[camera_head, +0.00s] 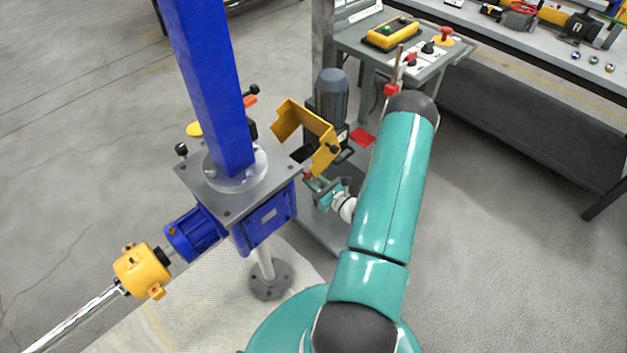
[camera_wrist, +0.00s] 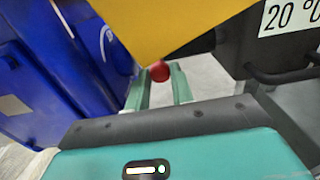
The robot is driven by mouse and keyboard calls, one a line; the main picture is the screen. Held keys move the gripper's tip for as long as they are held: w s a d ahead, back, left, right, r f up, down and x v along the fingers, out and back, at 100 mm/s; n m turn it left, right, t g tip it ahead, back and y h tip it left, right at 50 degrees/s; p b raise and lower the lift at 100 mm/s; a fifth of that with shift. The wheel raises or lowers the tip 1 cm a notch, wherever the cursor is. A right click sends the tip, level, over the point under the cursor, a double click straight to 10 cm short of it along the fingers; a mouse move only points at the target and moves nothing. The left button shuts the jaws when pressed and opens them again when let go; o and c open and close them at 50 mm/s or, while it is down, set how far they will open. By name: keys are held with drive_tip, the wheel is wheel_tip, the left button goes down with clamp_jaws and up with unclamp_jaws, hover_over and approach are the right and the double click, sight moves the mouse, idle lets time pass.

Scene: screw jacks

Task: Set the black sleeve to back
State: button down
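My gripper (camera_head: 317,184) is just right of the blue gearbox, below the yellow guard. In the wrist view its two green fingers (camera_wrist: 160,82) are apart, with a red ball knob (camera_wrist: 159,71) at their tips, seen in the gap. I cannot tell whether they touch it. The knob shows small and red in the head view (camera_head: 308,176). The yellow bent guard (camera_head: 307,127) stands between the gearbox and the grey motor. A dark part (camera_head: 302,153) shows inside it; I cannot tell whether this is the black sleeve. The guard hides the knob's stem in the wrist view.
The blue gearbox (camera_head: 267,217) and its tall blue column (camera_head: 207,80) stand close left of my gripper. The grey motor (camera_head: 332,93) is behind. A black handle (camera_wrist: 285,75) is close right in the wrist view. The floor at right is clear.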

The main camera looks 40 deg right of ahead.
drive_tip(key=d, duration=0.7)
drive_tip(key=c, duration=1.3)
unclamp_jaws()
drive_tip(key=shift+w+d, duration=0.1)
drive_tip(key=shift+w, duration=0.05)
drive_tip(key=shift+o, duration=0.5)
drive_tip(key=s, duration=1.4)
